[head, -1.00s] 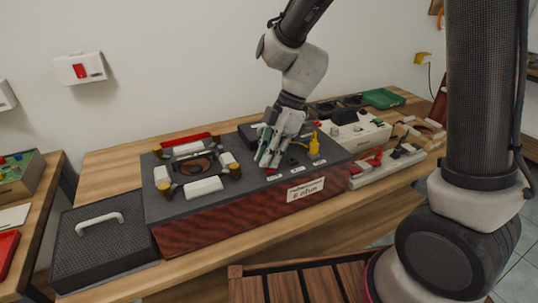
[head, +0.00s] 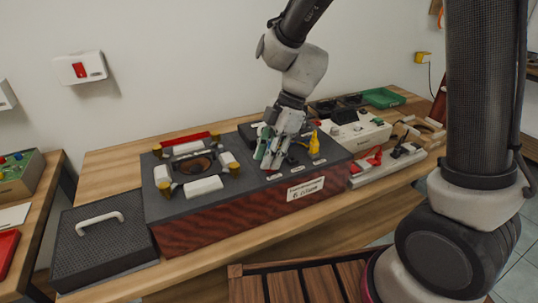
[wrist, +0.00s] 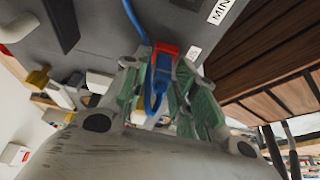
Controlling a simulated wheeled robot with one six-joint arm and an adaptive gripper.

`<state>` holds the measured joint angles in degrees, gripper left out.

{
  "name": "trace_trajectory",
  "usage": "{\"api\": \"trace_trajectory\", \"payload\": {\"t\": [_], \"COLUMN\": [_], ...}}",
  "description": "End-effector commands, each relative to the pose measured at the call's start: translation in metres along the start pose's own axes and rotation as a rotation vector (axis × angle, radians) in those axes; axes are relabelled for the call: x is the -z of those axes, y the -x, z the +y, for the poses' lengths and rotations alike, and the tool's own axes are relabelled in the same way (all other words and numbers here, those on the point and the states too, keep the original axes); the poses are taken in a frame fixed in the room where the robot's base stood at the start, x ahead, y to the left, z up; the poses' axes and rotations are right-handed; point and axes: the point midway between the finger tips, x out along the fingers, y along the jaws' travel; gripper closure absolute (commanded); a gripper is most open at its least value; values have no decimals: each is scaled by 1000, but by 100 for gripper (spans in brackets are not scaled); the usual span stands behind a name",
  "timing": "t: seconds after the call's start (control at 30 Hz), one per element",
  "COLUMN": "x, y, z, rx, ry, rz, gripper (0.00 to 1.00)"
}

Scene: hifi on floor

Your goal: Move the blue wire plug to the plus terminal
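The blue wire plug (wrist: 163,74) is between my gripper's (wrist: 162,70) green-padded fingers in the wrist view. The fingers lie close along both sides of it, and my gripper looks shut on it. A blue wire (wrist: 132,18) runs in from the top and loops near the plug. A red terminal (wrist: 166,50) is directly at the plug's far end; I cannot tell whether the plug is seated in it. In the head view my gripper (head: 266,163) is low over the dark panel (head: 235,205). The plug is hidden there.
A yellow connector (head: 314,144) stands on the panel right of my gripper. A label reading "MIN" (wrist: 221,10) shows beside the red terminal. A white device (head: 358,133) and red and black clips (head: 374,157) are to the right. A dark case (head: 100,255) is at left.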

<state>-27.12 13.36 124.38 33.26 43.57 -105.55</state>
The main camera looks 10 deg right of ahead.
Motion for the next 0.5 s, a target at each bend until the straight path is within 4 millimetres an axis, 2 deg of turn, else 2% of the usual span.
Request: {"api": "trace_trajectory", "payload": {"t": [0.33,0.5], "x": [0,0], "y": [1,20], "z": [0,1], "rx": [0,-4], "ry": [0,1], "rz": [0,1], "gripper": [61,61]}}
